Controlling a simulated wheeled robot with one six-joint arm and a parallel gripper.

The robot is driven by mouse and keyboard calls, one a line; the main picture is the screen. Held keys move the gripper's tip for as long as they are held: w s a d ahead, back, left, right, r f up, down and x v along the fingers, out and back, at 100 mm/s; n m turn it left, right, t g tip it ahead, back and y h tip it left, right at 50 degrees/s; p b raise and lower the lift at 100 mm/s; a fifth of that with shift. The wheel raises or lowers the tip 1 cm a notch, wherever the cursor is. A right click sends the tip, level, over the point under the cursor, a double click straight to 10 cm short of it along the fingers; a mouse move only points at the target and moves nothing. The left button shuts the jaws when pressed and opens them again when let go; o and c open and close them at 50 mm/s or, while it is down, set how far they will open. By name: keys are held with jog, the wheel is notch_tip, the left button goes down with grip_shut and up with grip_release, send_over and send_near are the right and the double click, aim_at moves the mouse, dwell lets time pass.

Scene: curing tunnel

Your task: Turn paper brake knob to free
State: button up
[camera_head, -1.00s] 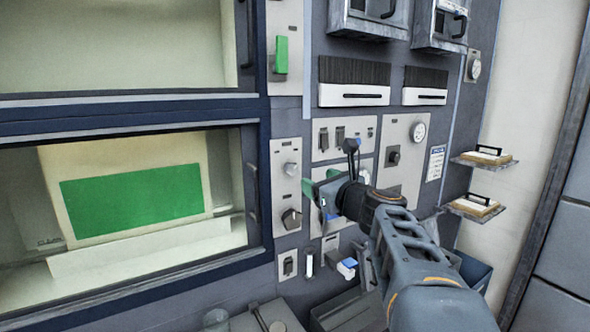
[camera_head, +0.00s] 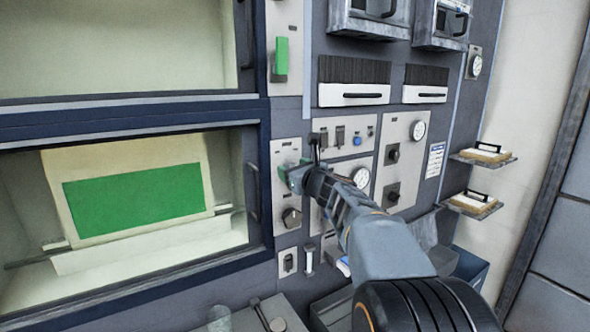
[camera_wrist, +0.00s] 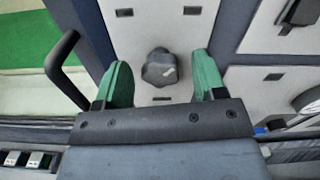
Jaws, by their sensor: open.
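A grey lobed knob (camera_wrist: 160,67) with a small white mark sits on a pale panel (camera_wrist: 142,30) in the wrist view. Small markings lie above and below it, too small to read. My gripper (camera_wrist: 163,76) is open, with one green finger on each side of the knob's line. The fingers look apart from the knob; I cannot tell how deep they reach. In the head view my gripper (camera_head: 294,178) is in front of the upper part of the narrow panel (camera_head: 287,153) and hides the upper knob. A darker knob (camera_head: 291,218) shows below it.
A black door handle (camera_wrist: 62,70) stands out close left of my gripper. To the right are panels with a round gauge (camera_head: 361,178), switches and dark knobs (camera_head: 392,153). A lower switch (camera_head: 288,262) and two wall shelves (camera_head: 472,204) are also in view.

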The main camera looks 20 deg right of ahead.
jog(key=c, duration=0.9)
jog(key=shift+b, duration=0.3)
jog(key=shift+a+f+n+b, duration=0.1)
jog(key=shift+f+n+b, duration=0.05)
jog(key=shift+n+b, duration=4)
jog(key=shift+a+f+n+b, duration=0.1)
jog(key=shift+f+n+b, duration=0.05)
jog(key=shift+n+b, duration=4)
jog(key=shift+n+p, duration=0.6)
jog(key=shift+n, duration=0.2)
